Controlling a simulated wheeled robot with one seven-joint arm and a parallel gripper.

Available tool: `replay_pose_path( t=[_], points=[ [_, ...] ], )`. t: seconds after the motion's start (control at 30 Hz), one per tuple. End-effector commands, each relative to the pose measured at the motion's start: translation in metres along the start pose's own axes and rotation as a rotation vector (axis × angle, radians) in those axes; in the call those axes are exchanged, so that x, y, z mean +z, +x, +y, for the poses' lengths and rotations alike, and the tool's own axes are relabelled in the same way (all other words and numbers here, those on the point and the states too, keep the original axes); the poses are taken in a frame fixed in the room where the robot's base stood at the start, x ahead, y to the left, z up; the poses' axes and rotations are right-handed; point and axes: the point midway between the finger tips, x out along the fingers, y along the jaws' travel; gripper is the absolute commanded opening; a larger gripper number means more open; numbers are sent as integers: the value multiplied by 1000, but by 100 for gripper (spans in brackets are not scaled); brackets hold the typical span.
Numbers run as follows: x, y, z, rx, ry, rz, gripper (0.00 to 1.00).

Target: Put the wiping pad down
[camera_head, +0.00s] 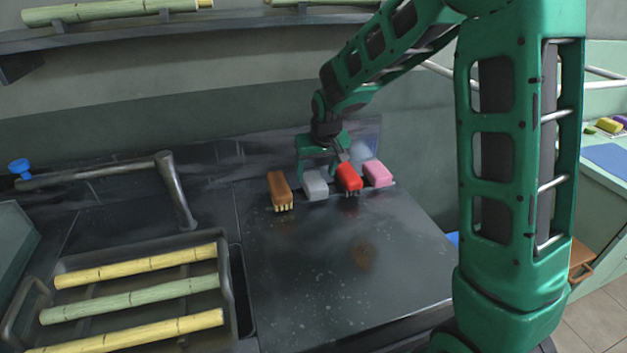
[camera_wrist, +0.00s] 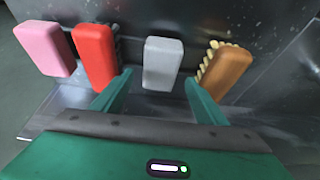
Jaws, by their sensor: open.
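The wiping pad appears to be the plain grey block (camera_head: 315,185), which sits on the dark counter (camera_head: 340,260) between a brown brush and a red brush. It also shows in the wrist view (camera_wrist: 163,63), centred just beyond the gap between my fingertips. My gripper (camera_head: 318,170) is open and empty, right behind the grey pad on the wall side. In the wrist view my two fingers (camera_wrist: 159,80) are spread apart, one towards each side of the pad, and neither visibly presses on it.
The brown brush (camera_head: 279,190) stands left of the pad. The red brush (camera_head: 349,177) and a pink block (camera_head: 377,173) stand to its right, close together. A tray (camera_head: 228,290) with cane stalks lies at the left, near a bent metal handle (camera_head: 175,190). The counter's front is clear.

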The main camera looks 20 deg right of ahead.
Motion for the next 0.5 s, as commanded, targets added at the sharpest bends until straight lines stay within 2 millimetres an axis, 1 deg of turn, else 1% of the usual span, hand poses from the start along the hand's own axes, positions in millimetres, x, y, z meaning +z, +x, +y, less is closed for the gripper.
replay_pose_path(
  t=[0.03, 0.2, 0.33, 0.5],
  points=[
    [-1, -12, 0, 0, 0, 4, 67],
    [-1, -45, 0, 0, 0, 3, 67],
    [-1, -62, 0, 0, 0, 3, 67],
    [0, -74, 0, 0, 0, 0, 67]
  ],
)
